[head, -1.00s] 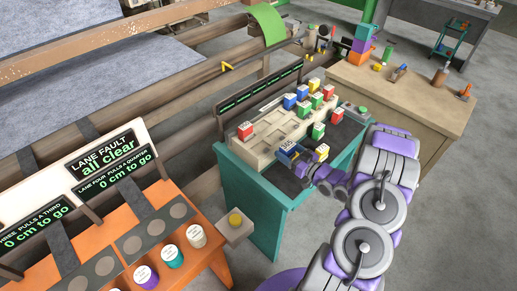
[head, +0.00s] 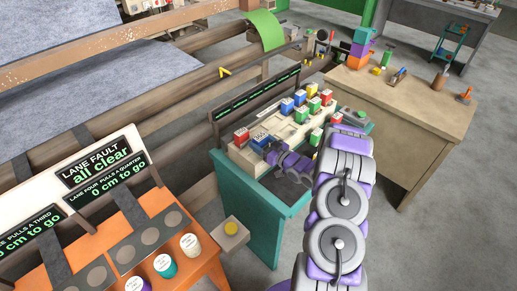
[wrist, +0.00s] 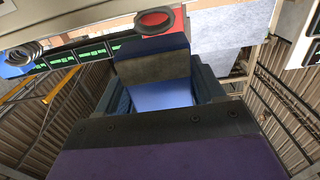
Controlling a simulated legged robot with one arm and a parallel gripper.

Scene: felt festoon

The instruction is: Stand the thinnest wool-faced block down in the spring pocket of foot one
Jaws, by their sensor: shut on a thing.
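A blue block (head: 259,139) with a white printed top is held in my gripper (head: 270,148). It is over the left end of the pale fixture (head: 243,158) on the teal bench, close to a red block (head: 241,135) in the head view. In the wrist view, the jaws (wrist: 163,88) are shut on the blue block, whose blue face (wrist: 162,97) shows between them. A metal coil spring (wrist: 22,52) shows at upper left. Whether the held block touches the fixture is hidden.
Several coloured blocks stand at the fixture's far right, including a green one (head: 315,136). A dark display rail (head: 258,103) runs behind. A grey box with a yellow button (head: 231,228) is at the teal bench's left. A beige workbench (head: 400,100) stands right.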

